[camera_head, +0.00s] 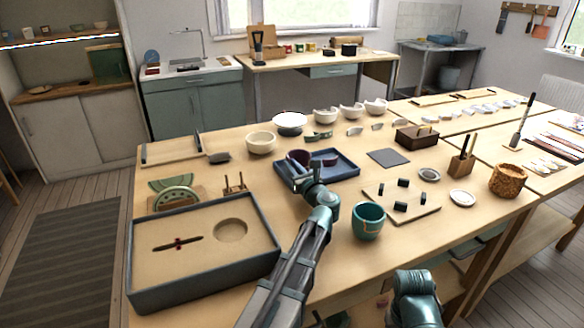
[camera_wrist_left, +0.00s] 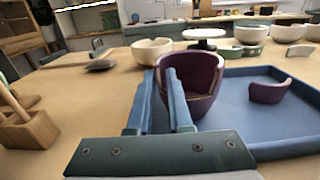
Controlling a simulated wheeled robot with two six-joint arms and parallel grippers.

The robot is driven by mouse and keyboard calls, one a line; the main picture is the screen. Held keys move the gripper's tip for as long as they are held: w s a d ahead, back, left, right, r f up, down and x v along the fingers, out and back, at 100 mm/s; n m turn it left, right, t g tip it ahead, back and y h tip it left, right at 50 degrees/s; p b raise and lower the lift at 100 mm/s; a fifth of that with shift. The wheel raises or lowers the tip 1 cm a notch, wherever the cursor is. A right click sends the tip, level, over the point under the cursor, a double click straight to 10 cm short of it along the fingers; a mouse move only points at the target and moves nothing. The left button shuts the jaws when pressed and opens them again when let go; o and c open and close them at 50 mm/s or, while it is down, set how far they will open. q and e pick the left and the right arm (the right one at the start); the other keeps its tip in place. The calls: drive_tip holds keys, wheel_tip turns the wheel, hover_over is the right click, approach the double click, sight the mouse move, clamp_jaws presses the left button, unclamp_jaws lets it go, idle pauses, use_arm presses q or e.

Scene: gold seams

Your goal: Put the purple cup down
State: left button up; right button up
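The purple cup (camera_head: 298,157) is at the left part of the blue tray (camera_head: 346,169). In the left wrist view the cup (camera_wrist_left: 207,77) is upright, with a gap in its near side. My left gripper (camera_head: 297,178) reaches it from the near side. In the wrist view its fingers (camera_wrist_left: 160,73) stand close together, one on each side of the cup's left wall. I cannot tell whether the cup's base touches the tray. A loose purple shard (camera_wrist_left: 270,92) lies in the tray to the right. Part of my right arm shows at the bottom, but its gripper does not.
A large shallow box (camera_head: 140,270) stands at left. A teal mug (camera_head: 368,221) and a board with dark blocks (camera_head: 420,209) lie to the right. White bowls (camera_head: 261,142) line the back. A small wooden rack (camera_head: 235,184) is left of the tray. Bare tabletop lies before the tray.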

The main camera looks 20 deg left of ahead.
use_arm(q)
drive_tip(key=o, duration=0.4)
drive_tip(key=shift+c, duration=0.2)
drive_tip(key=shift+r, duration=0.1)
drive_tip(key=shift+r, duration=0.1)
drive_tip(key=v, duration=1.2)
